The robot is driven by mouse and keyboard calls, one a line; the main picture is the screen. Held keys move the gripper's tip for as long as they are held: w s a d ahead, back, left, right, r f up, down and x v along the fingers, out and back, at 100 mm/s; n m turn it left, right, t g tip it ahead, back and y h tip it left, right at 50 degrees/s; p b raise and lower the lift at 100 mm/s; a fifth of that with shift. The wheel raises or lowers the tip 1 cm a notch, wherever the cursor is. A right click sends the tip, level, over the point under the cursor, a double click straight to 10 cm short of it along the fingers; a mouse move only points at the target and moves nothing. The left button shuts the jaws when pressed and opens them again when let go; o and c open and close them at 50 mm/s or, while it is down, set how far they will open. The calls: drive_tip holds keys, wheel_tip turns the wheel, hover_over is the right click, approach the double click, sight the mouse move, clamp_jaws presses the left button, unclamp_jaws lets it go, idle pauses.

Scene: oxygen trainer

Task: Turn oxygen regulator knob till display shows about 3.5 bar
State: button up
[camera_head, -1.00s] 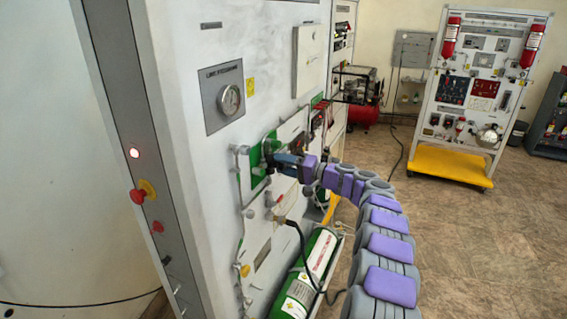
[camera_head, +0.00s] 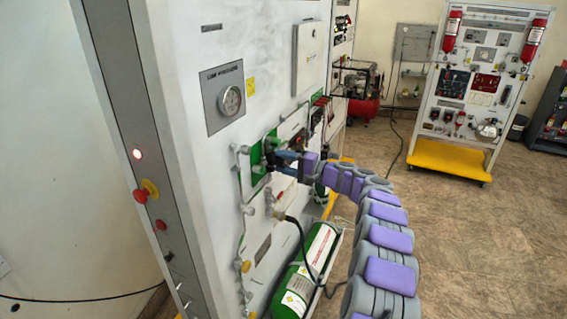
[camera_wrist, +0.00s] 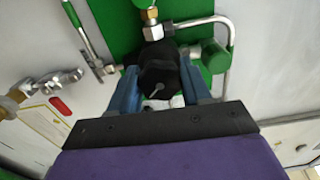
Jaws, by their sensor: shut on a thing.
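The regulator knob (camera_wrist: 158,78) is black with a pale pointer mark, and it sits on a green plate (camera_wrist: 113,22) among metal pipes in the wrist view. My gripper (camera_wrist: 160,92) has its two blue fingers on either side of the knob and is shut on it. In the head view my gripper (camera_head: 283,160) reaches the green plate on the white panel, and the knob is largely hidden there. A round gauge (camera_head: 230,100) sits on a grey plate above; its reading is too small to tell. A digital pressure display cannot be made out.
A green gas cylinder (camera_head: 306,272) lies on a stand below the arm. A red emergency button (camera_head: 140,195) and a lit lamp (camera_head: 137,154) are on the panel's left edge. Pipes and fittings surround the knob. The floor (camera_head: 460,240) to the right is clear.

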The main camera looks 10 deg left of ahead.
drive_tip(key=shift+f, duration=0.4)
drive_tip(key=o, duration=0.8)
drive_tip(key=shift+c, duration=0.2)
drive_tip(key=shift+o, duration=1.4)
drive_tip(key=shift+w+r, duration=0.1)
drive_tip(key=shift+r, duration=0.15)
drive_tip(key=shift+d, duration=0.1)
drive_tip(key=v, duration=1.7)
drive_tip(key=shift+d, duration=0.2)
